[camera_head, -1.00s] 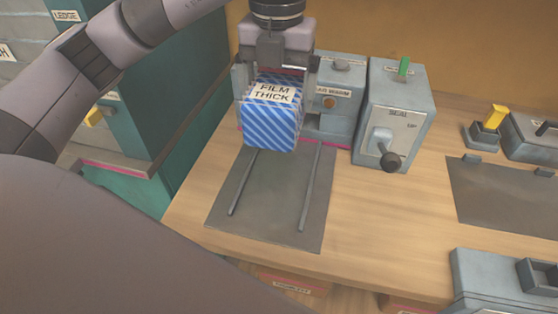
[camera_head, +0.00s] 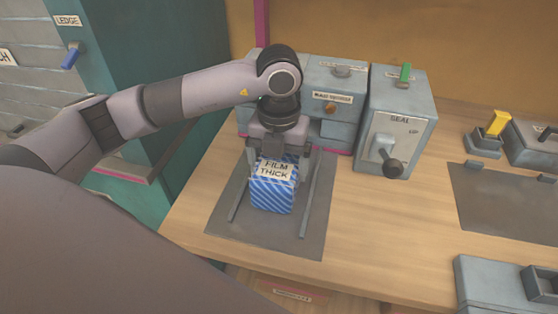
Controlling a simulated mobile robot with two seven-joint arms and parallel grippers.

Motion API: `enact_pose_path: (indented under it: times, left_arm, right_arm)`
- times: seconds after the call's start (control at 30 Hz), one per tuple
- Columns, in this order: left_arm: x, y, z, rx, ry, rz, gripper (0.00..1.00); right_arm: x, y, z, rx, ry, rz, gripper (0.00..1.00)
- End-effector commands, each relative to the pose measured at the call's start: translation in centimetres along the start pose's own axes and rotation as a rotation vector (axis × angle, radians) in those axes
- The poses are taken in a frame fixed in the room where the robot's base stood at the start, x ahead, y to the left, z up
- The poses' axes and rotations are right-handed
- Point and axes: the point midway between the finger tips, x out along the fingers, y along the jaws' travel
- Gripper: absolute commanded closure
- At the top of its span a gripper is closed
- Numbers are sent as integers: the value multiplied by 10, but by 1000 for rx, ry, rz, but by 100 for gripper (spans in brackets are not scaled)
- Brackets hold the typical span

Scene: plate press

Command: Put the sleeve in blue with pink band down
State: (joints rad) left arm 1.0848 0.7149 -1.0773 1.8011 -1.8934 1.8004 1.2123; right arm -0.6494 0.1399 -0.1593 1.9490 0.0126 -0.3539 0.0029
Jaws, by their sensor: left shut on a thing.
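The sleeve (camera_head: 271,196) is a blue block with paler diagonal stripes and a label reading "FILM THICK". My left gripper (camera_head: 277,158) is shut on it from behind and above. The sleeve is over the grey mat (camera_head: 225,222), between its two raised rails. I cannot tell whether its underside touches the mat. No pink band shows on the sleeve; its lower side and back are hidden. My right gripper is not in view.
Behind the mat stands a grey machine (camera_head: 335,90) with a pink strip along its base. A box labelled "SEAL" (camera_head: 398,125) with a lever is right of it. Another mat (camera_head: 505,200) lies at right. Bare wood lies between the mats.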

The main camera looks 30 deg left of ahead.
Motion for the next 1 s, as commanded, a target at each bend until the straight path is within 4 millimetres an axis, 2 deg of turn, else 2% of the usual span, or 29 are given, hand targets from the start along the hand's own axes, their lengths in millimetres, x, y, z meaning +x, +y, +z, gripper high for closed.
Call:
enact_pose_path:
  times: [0.3,0.33,0.37,0.6,0.73,0.87,1.0]
  left_arm:
    - [3,0,1,0,-3,-2,57]
    - [3,0,0,0,-2,-1,7]
    - [2,0,0,0,-2,-1,0]
    - [1,0,0,0,-2,-1,0]
    - [-6,-1,1,0,-4,-2,0]
    - [-28,-1,1,1,-8,-4,0]
    - [-61,-1,1,1,-8,-4,0]
  right_arm:
    - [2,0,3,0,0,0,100]
    - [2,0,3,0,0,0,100]
    - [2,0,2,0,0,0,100]
    - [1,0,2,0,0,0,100]
    - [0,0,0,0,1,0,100]
    - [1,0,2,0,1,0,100]
    - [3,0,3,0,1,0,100]
